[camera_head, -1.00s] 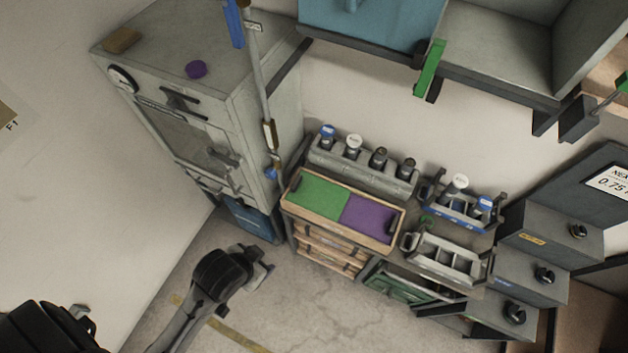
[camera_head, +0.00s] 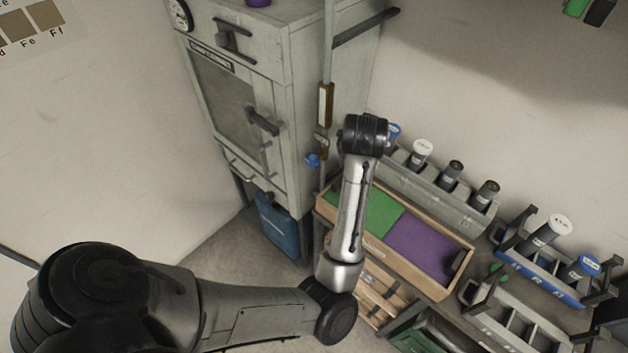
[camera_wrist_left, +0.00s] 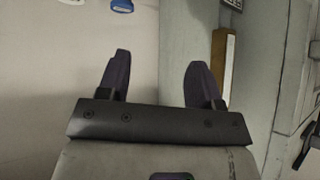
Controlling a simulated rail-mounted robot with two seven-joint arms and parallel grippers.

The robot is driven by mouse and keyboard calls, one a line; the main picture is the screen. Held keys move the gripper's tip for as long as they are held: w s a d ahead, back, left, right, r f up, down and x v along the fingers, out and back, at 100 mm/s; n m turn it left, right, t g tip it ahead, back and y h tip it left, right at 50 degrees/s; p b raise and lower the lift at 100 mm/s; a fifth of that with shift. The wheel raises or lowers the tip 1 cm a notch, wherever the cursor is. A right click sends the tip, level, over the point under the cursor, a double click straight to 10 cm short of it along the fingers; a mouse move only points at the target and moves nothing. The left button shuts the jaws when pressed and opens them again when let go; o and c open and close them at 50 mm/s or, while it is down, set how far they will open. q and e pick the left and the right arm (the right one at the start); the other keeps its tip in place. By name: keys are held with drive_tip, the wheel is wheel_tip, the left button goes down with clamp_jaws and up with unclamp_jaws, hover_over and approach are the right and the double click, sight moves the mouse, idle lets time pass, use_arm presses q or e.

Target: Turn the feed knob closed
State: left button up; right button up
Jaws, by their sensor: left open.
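A small blue knob (camera_head: 312,160) sits low on the vertical pipe (camera_head: 328,50) beside the grey cabinet. I cannot read a label that says it is the feed knob. My left arm reaches up to the right of the pipe, its black wrist (camera_head: 364,134) near the brown tag plate (camera_head: 325,104). The fingers are hidden in the head view. The brown tag plate (camera_wrist_left: 222,62) shows just beyond the right finger. My right gripper is out of view.
The grey cabinet (camera_head: 300,90) stands left of the pipe. A rack (camera_head: 440,200) of capped canisters and a wooden tray (camera_head: 465,240) with green and purple panels lie below and right of my wrist. A blue bin (camera_head: 278,228) is below the cabinet.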

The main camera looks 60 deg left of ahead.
sight(315, 162)
use_arm(q)
drive_tip(key=s+a+f+m+g+b, duration=0.1)
drive_tip(key=a+f+g, duration=0.2)
drive_tip(key=f, duration=0.3)
drive_tip(key=s+a+f+m+g+y+b, duration=0.1)
drive_tip(key=s+a+f+g, duration=0.1)
drive_tip(key=a+f, duration=0.3)
drive_tip(key=s+a+f+m+g+y+b, duration=0.1)
drive_tip(key=s+a+f+m+g+b, duration=0.1)
drive_tip(key=a+f, duration=0.3)
drive_tip(key=shift+s+f+g, duration=0.2)
drive_tip(key=shift+f+g, duration=0.7)
drive_tip(key=shift+f, duration=0.05)
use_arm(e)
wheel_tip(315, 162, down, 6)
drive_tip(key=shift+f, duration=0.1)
